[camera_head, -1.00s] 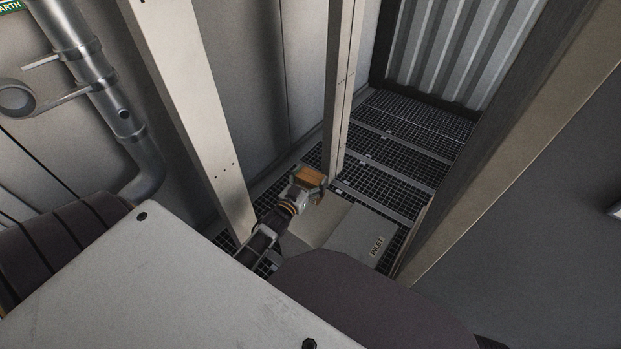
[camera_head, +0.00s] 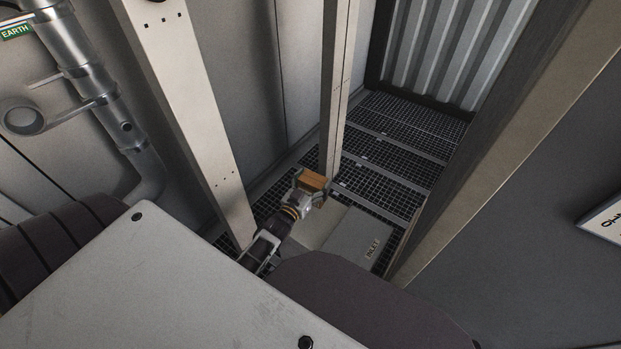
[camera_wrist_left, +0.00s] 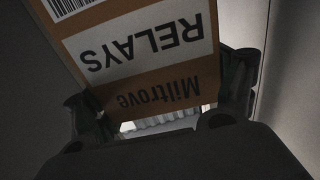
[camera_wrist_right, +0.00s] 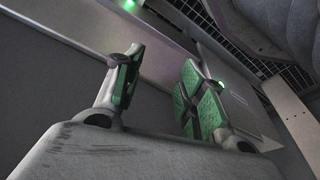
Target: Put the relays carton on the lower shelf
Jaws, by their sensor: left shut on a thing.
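The relays carton (camera_head: 312,179) is a small brown box, held low between the upright posts in the head view. In the left wrist view the carton (camera_wrist_left: 145,50) fills the top, with its "RELAYS" and "Miltrove" lettering upside down. My left gripper (camera_head: 311,188) is shut on it, with one finger at each side. My right gripper (camera_wrist_right: 160,90) is open in the right wrist view, its green-padded fingers apart with nothing between them. A pale panel labelled "INLET" (camera_head: 347,237) lies below and beside the carton; I cannot tell whether it is the lower shelf.
Pale upright posts stand left (camera_head: 190,120) and behind (camera_head: 336,95) the carton. A broad beam (camera_head: 500,150) slants along the right. Dark floor grating (camera_head: 400,150) lies beyond. A metal pipe (camera_head: 95,95) runs down the left wall.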

